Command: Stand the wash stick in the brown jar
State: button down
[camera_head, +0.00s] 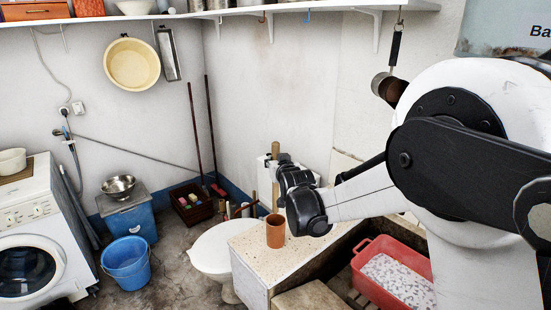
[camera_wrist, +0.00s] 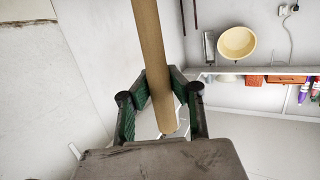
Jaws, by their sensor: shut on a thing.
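The wash stick (camera_head: 275,150) is a light wooden rod, held upright by my gripper (camera_head: 284,178). In the wrist view the stick (camera_wrist: 152,45) runs between the two green-padded fingers of my gripper (camera_wrist: 158,98), which are shut on it. The brown jar (camera_head: 275,233) stands upright on the speckled top of the stone trough. The stick's lower part shows below my gripper, directly above the jar in the head view. Its lower end appears near the jar's rim; I cannot tell whether it is inside, above or behind it. The jar is not seen in the wrist view.
A red tub (camera_head: 372,243) with speckled contents sits in the trough, right of the jar. A white toilet (camera_head: 212,250) is left of the trough. A blue bucket (camera_head: 127,266), a dark crate (camera_head: 190,212) and a washing machine (camera_head: 35,225) stand farther left.

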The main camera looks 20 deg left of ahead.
aim_at(277, 186)
jog(key=shift+f+b, duration=3.5)
jog(key=shift+f, duration=1.35)
jog(key=c, duration=1.6)
grip_release()
jog(key=shift+c, duration=0.2)
jog(key=shift+s+d, duration=0.1)
jog(key=v, duration=1.1)
jog(key=shift+s+d, duration=0.2)
jog(key=shift+s, duration=0.15)
jog(key=shift+d+r, duration=0.1)
jog(key=shift+r, duration=0.1)
